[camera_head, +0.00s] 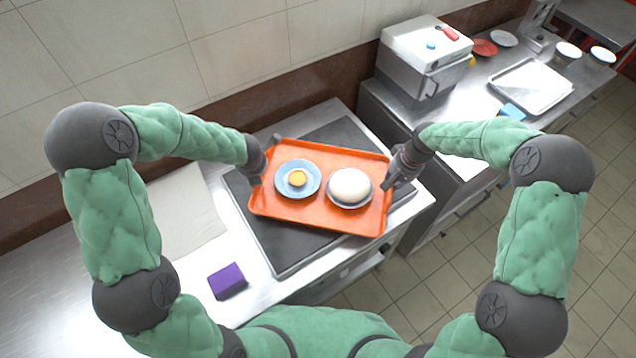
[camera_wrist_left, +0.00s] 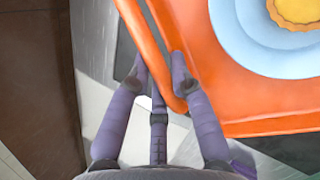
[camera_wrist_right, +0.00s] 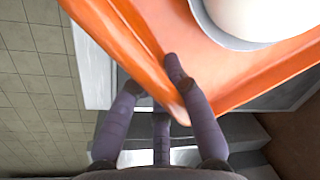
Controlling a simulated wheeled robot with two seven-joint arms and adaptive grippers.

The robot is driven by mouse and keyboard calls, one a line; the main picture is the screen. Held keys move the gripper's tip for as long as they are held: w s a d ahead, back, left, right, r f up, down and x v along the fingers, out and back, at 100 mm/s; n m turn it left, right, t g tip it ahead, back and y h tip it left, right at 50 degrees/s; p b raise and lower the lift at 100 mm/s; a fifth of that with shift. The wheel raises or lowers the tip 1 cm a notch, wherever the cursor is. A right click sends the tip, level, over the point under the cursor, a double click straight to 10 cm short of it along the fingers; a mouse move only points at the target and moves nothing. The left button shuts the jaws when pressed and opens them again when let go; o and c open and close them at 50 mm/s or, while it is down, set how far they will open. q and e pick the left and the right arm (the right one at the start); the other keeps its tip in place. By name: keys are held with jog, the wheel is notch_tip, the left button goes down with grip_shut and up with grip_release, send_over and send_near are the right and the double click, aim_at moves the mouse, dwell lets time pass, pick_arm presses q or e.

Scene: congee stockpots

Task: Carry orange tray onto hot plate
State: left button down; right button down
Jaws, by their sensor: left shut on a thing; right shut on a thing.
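The orange tray (camera_head: 318,219) is held between my two grippers, above the dark hot plate (camera_head: 282,251) on the counter. It is turned a little relative to the plate; I cannot tell whether it touches it. On the tray are a blue plate with a yellow item (camera_head: 297,179) and a bowl with a white round top (camera_head: 350,186). My left gripper (camera_head: 257,172) is shut on the tray's left rim, which also shows in the left wrist view (camera_wrist_left: 161,62). My right gripper (camera_head: 392,178) is shut on the right rim, seen in the right wrist view (camera_wrist_right: 130,45).
A purple block (camera_head: 227,281) and a pale cloth or board (camera_head: 182,215) lie on the left counter. A steel appliance (camera_head: 418,62) stands behind on the right counter, with an empty metal tray (camera_head: 531,87) and several small dishes. A tiled wall runs behind the left counter.

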pick_arm(q)
jog(key=shift+a+f, duration=0.2)
jog(key=shift+a, duration=0.05)
pick_arm(e)
jog(key=shift+w+d+f, duration=0.1)
jog(key=shift+w+d, duration=0.1)
pick_arm(q)
jog(key=c, duration=1.1)
grip_release()
jog(key=shift+d, duration=0.1)
pick_arm(e)
jog(key=c, duration=1.2)
grip_release()
jog(key=shift+s, duration=0.1)
jog(key=shift+a, duration=0.1)
pick_arm(q)
jog(key=o, duration=0.8)
jog(key=shift+d, duration=0.1)
pick_arm(e)
jog(key=shift+a, duration=0.1)
pick_arm(q)
jog(key=v, duration=1.2)
jog(key=shift+r, duration=0.1)
